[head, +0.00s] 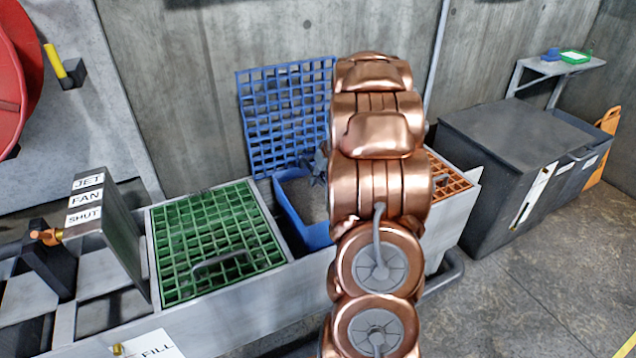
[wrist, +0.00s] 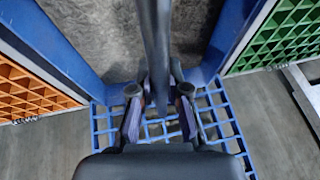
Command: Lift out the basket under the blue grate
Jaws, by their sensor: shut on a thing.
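The blue grate (head: 283,118) stands tilted up against the wall behind the trough. Below it, the blue basket (head: 289,212) sits between the green and orange grates, with grey sludge inside. My gripper (head: 316,168) is over the basket, partly hidden by my copper arm. In the wrist view, my gripper (wrist: 160,108) is shut on the dark bar handle (wrist: 155,45) that spans the basket (wrist: 72,42). The basket's right part is hidden behind my arm in the head view. I cannot tell whether the basket is raised.
The green grate (head: 215,240) with its handle lies flat to the left, and the orange grate (head: 447,172) to the right. A panel labelled JET FAN SHUT (head: 105,222) stands at the left. A dark bin (head: 515,150) stands at the right. Open floor lies in front of it.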

